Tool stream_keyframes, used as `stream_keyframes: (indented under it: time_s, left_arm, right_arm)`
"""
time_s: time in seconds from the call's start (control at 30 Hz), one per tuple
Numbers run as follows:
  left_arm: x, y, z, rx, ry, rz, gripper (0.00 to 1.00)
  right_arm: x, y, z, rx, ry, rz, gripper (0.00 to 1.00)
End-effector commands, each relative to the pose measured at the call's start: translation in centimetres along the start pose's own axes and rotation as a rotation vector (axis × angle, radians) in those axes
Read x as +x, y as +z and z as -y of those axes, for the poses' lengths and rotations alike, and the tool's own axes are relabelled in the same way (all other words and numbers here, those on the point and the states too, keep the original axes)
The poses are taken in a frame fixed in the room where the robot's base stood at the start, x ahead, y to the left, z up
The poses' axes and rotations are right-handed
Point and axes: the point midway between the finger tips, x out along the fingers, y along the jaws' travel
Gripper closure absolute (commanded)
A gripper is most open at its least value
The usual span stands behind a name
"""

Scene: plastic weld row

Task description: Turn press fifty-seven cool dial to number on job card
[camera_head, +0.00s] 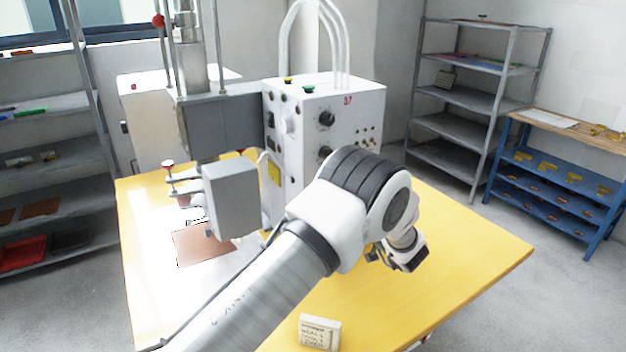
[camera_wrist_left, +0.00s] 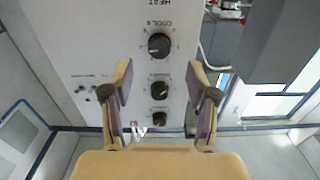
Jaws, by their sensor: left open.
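The press control box (camera_head: 350,125) is white, stands on the yellow table, and has a red number that I cannot read surely. Its front has dark dials (camera_head: 326,118). In the left wrist view, black dials line up on the panel; the largest (camera_wrist_left: 159,45) is beside lettering like "COOL", and two smaller ones (camera_wrist_left: 159,90) (camera_wrist_left: 159,118) lie below. My left gripper (camera_wrist_left: 160,80) is open and empty, its fingers framing the dial column from nearer the camera. In the head view my arm hides most of it. A small white card block (camera_head: 318,332) bears unreadable text.
The yellow table (camera_head: 480,255) is clear at right. The press head (camera_head: 232,195) and a brown sheet (camera_head: 200,245) are left of the box. Grey shelves (camera_head: 460,98) and a blue rack (camera_head: 560,175) stand behind at right.

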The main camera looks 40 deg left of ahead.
Motion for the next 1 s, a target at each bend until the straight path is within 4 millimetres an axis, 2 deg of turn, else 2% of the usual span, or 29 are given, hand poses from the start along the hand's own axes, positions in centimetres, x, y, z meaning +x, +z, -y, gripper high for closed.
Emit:
stream_keyframes:
  time_s: [0.17,0.5,0.6,0.8,0.83,0.9,1.0]
  left_arm:
    - [1.0,-0.2,0.0,-0.002,0.0,0.001,0.41]
    - [7.0,-0.2,0.0,-0.002,0.0,0.0,0.41]
    - [7.7,-0.1,-0.1,-0.001,0.002,0.0,0.41]
    - [7.8,0.0,-0.1,-0.001,0.003,-0.001,0.41]
    - [7.8,0.0,-0.1,-0.001,0.003,-0.001,0.45]
    - [7.8,0.0,-0.1,-0.001,0.003,-0.001,0.7]
    - [7.8,0.0,-0.1,-0.001,0.003,-0.001,1.0]
  right_arm:
    - [-0.4,0.0,0.0,0.002,0.0,0.001,0.6]
    - [-2.1,0.0,0.0,0.002,0.0,0.001,0.6]
    - [-2.2,0.0,0.0,0.002,0.0,0.001,0.6]
    - [-2.1,0.0,0.0,0.002,0.0,0.001,0.6]
    - [-2.1,0.0,0.0,0.002,0.0,0.001,0.6]
    - [-2.1,0.0,0.0,0.002,0.0,0.001,0.6]
    - [-2.1,0.0,0.0,0.002,0.0,0.001,0.6]
